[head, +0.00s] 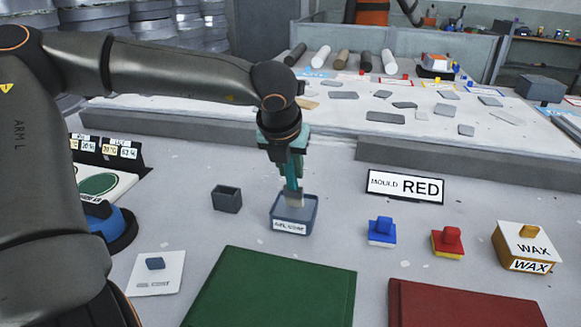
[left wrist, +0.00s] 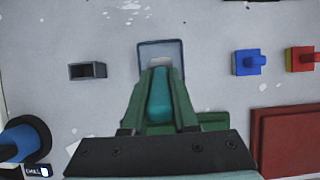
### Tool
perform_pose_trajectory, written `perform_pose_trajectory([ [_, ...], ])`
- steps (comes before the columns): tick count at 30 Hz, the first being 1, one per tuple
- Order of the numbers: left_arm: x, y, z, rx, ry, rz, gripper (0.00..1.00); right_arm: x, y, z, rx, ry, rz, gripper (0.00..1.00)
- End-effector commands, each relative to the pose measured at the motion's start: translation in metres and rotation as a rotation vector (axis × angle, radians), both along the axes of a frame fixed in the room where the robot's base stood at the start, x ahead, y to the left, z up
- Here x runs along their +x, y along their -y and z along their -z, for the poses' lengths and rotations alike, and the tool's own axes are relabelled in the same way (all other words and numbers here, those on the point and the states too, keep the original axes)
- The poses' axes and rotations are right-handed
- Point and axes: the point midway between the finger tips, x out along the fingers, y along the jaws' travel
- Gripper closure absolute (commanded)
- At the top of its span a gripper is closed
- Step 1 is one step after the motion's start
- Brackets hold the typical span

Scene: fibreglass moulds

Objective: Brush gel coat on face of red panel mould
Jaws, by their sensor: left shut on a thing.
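My left gripper (head: 290,172) is shut on a teal-handled brush (head: 292,190) and holds it upright, bristles down, at the blue-grey gel coat tub (head: 294,219). The pale brush head is in or just over the tub; I cannot tell whether it touches the gel coat. In the left wrist view the gripper (left wrist: 160,75) covers most of the brush, with the tub (left wrist: 160,50) just beyond its tips. My right gripper is not in view.
A green panel (head: 270,290) lies in front of the tub. A small dark empty holder (head: 227,199) stands left of it. A blue block (head: 382,232), a red-and-yellow block (head: 448,242) and a WAX box (head: 526,247) stand at right. A gel coat card (head: 157,273) lies at left.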

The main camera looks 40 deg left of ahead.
Motion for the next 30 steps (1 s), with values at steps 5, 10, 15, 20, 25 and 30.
perform_pose_trajectory([
  [5,0.0001,-0.0001,0.0018,0.0,0.001,0.0,1.0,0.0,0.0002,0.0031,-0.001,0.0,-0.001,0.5],
  [10,0.0002,-0.0001,0.0034,0.0,0.001,0.0,1.0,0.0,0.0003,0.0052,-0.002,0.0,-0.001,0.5],
  [15,0.0002,-0.0001,0.0049,0.0,0.001,0.0,1.0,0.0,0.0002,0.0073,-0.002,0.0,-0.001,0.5],
  [20,0.0002,-0.0001,0.0063,0.0,0.001,0.0,1.0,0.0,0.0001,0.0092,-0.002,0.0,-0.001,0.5],
  [25,0.0001,0.0,0.0066,0.0,0.0,0.0,1.0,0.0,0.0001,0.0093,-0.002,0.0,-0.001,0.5],
  [30,-0.0001,0.0,0.0069,0.0,0.0,0.0,1.0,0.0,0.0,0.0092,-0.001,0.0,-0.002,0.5],
])
